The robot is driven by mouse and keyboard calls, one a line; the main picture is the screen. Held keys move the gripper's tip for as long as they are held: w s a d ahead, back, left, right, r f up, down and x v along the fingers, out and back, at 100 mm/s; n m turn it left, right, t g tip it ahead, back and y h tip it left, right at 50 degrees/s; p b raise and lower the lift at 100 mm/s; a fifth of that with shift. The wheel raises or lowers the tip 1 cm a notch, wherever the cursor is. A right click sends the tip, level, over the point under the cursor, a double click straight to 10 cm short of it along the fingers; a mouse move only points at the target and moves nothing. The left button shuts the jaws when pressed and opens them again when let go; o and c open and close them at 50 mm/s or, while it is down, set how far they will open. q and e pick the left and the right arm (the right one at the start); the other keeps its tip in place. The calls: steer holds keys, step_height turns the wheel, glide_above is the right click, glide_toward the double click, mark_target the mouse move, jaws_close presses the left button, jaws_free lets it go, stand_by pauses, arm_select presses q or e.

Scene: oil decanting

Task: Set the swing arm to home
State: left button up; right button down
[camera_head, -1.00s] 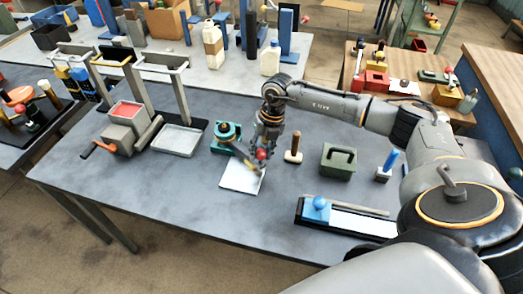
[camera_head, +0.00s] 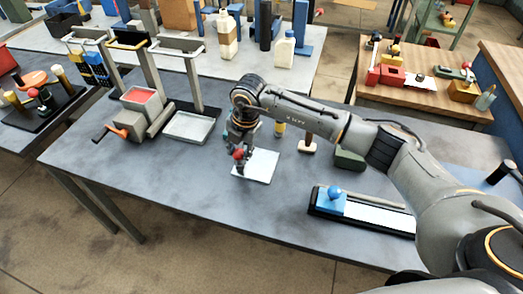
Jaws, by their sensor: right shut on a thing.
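The swing arm's red ball knob (camera_head: 239,154) is at the fingertips of my right gripper (camera_head: 238,150), which is shut on it at the left edge of a white plate (camera_head: 263,167). My gripper and wrist hide most of the teal pivot base behind them and most of the arm's bar. The bar's angle cannot be told. My left gripper is not in view.
A grey tray (camera_head: 190,127) and a crank box (camera_head: 143,105) stand to the left. A wooden-handled stamp (camera_head: 308,144), a green box (camera_head: 349,158) and a blue-knobbed slide (camera_head: 334,194) are on the right. The table's front left is clear.

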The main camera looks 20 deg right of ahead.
steer(key=w+a+m+b, duration=0.2)
steer(key=w+a+m, duration=0.1)
steer(key=a, duration=0.3)
steer(key=shift+m+h, duration=0.3)
steer(key=shift+m, duration=0.4)
steer(key=shift+r, duration=0.1)
steer(key=c, duration=1.1)
jaws_free()
steer(key=shift+o, duration=0.9)
steer(key=shift+w+a, duration=0.1)
steer(key=shift+a, duration=0.05)
